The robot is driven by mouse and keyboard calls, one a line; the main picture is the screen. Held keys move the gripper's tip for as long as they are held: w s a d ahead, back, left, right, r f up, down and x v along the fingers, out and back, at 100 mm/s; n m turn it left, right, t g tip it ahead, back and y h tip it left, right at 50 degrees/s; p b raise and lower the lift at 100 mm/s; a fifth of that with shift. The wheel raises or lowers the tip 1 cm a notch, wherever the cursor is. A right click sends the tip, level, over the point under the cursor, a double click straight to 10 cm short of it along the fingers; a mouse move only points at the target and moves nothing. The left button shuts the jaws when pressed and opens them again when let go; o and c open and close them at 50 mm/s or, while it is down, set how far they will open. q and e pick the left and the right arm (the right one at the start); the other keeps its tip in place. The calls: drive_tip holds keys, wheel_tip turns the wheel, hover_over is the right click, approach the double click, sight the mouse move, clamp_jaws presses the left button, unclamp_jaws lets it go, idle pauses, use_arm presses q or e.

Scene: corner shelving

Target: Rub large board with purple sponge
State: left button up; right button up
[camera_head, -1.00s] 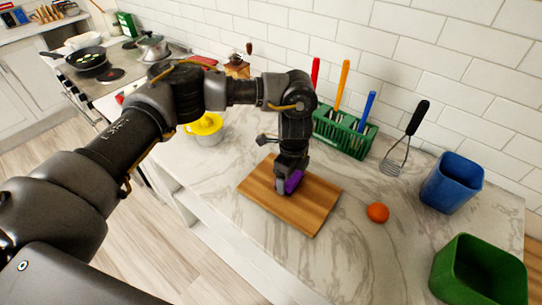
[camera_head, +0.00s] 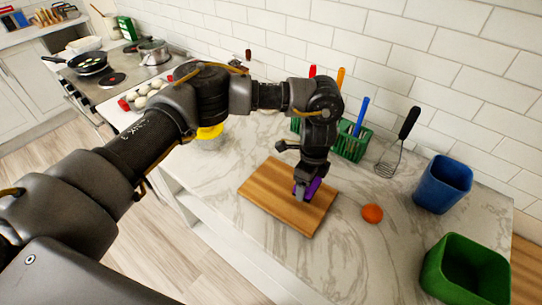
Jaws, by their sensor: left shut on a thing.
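A wooden cutting board (camera_head: 270,192), the large board, lies flat on the marble counter. My left gripper (camera_head: 303,188) points down over the right part of the board and is shut on the purple sponge (camera_head: 313,188). The sponge is at the board's surface and seems to touch it, though the exact contact is hard to see. The gripper's fingers hide part of the sponge. My right gripper is not in view.
An orange (camera_head: 372,213) lies right of the board. A yellow-topped bowl (camera_head: 209,137) is partly behind my arm.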

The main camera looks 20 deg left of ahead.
use_arm(q)
drive_tip(key=shift+r+p, duration=1.95)
drive_tip(key=shift+r, duration=0.55)
drive_tip(key=shift+a, duration=0.15)
